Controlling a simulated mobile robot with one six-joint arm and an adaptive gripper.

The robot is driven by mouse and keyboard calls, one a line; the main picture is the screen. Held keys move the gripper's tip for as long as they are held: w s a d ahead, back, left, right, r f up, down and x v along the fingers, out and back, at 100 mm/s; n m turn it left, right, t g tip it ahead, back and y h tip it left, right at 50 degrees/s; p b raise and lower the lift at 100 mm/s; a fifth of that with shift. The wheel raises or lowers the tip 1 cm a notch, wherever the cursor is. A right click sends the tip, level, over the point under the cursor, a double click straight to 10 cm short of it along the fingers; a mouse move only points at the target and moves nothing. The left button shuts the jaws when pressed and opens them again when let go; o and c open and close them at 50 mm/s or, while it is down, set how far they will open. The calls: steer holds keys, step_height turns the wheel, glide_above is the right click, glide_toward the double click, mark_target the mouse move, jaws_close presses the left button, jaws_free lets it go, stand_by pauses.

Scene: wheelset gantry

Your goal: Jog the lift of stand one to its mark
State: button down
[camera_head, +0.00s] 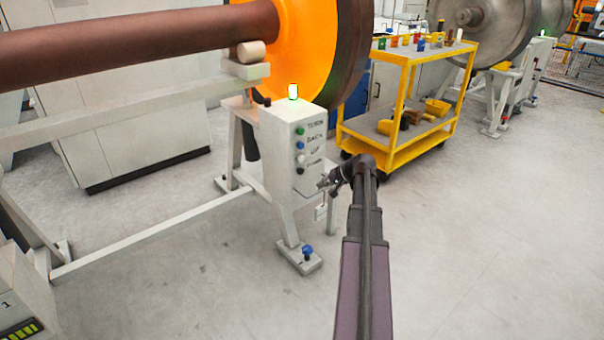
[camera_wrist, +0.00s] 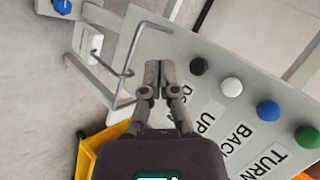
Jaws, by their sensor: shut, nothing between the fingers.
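A pale control box (camera_head: 283,150) on the stand faces me, with a lit green lamp (camera_head: 293,91) on top. In the wrist view its column holds a black button (camera_wrist: 198,66), a white button (camera_wrist: 231,87), a blue button (camera_wrist: 268,110) and a green button (camera_wrist: 307,137). Labels beside them read TURN, BACK and UP; the one by the black button is partly hidden. My gripper (camera_wrist: 160,66) is shut and empty, its tips near the black button, to its left in the wrist view. I cannot tell whether they touch the panel. I cannot make out the lift's mark.
An orange wheel (camera_head: 308,50) with a brown axle (camera_head: 130,47) rests above the stand. A yellow cart (camera_head: 399,150) with small parts stands behind my gripper. A bent metal bracket (camera_wrist: 127,72) sits beside the box's lower end. Floor at the right is clear.

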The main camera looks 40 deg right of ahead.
steer(key=w, duration=0.7)
steer(key=shift+w, duration=0.15)
stand_by(1.6)
steer(key=shift+w, duration=0.3)
steer(key=shift+w, duration=0.5)
stand_by(1.1)
steer(key=shift+s, duration=0.1)
stand_by(1.6)
steer(key=shift+s, duration=0.85)
steer(key=shift+s, duration=2.5)
